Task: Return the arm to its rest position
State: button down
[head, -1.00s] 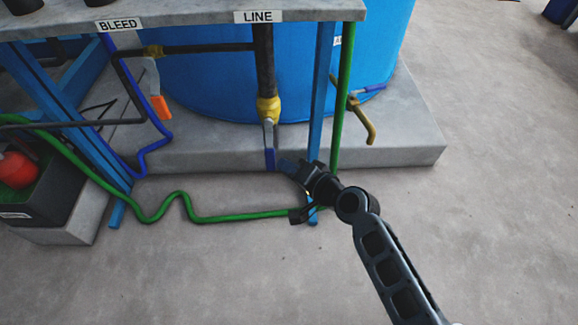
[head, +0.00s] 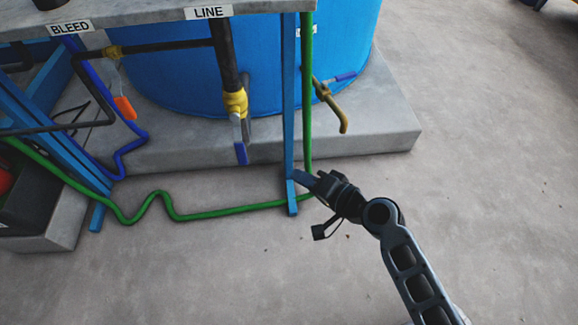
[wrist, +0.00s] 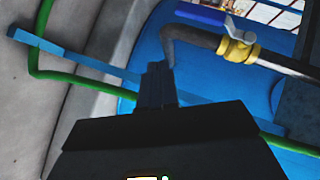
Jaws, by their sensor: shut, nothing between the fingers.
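My gripper (head: 303,179) is shut and empty in the head view. Its tip is close to the foot of the blue table leg (head: 289,140) and the green hose (head: 240,209); I cannot tell whether it touches either. In the wrist view the closed fingers (wrist: 156,82) point up the picture. There the green hose (wrist: 75,80) and the blue leg (wrist: 75,56) run behind and left of them. My arm stretches from the lower right of the head view.
A blue tank (head: 190,80) stands on a concrete plinth (head: 385,135). The LINE valve with blue handle (head: 241,152), a brass tap (head: 330,100) and a bleed lever with orange tip (head: 124,108) are nearby. Open floor (head: 490,200) lies to the right.

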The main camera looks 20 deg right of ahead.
jog(key=shift+s+d, duration=0.35)
jog(key=shift+s, duration=0.3)
jog(key=s+d+r+n+h, duration=0.1)
jog(key=s+d+n+h, duration=0.1)
jog(key=s, duration=0.8)
jog(key=s+d+r+n+h, duration=0.1)
jog(key=s+h, duration=0.2)
jog(key=s, duration=0.8)
jog(key=s+r+n, duration=0.3)
jog(key=s+r, duration=0.4)
jog(key=s+a+r+n+t, duration=0.1)
jog(key=s+r+n+t, duration=0.3)
jog(key=r, duration=0.6)
notch_tip(320, 180, up, 28)
jog(key=s+g+p, duration=0.1)
jog(key=g+p, duration=0.1)
jog(key=p, duration=2.6)
jog(key=shift+s+r+m+h, duration=0.2)
jog(key=shift+m+h, duration=0.1)
jog(key=shift+m, duration=0.1)
jog(key=c, duration=1.8)
grip_release()
jog(key=shift+c, duration=0.2)
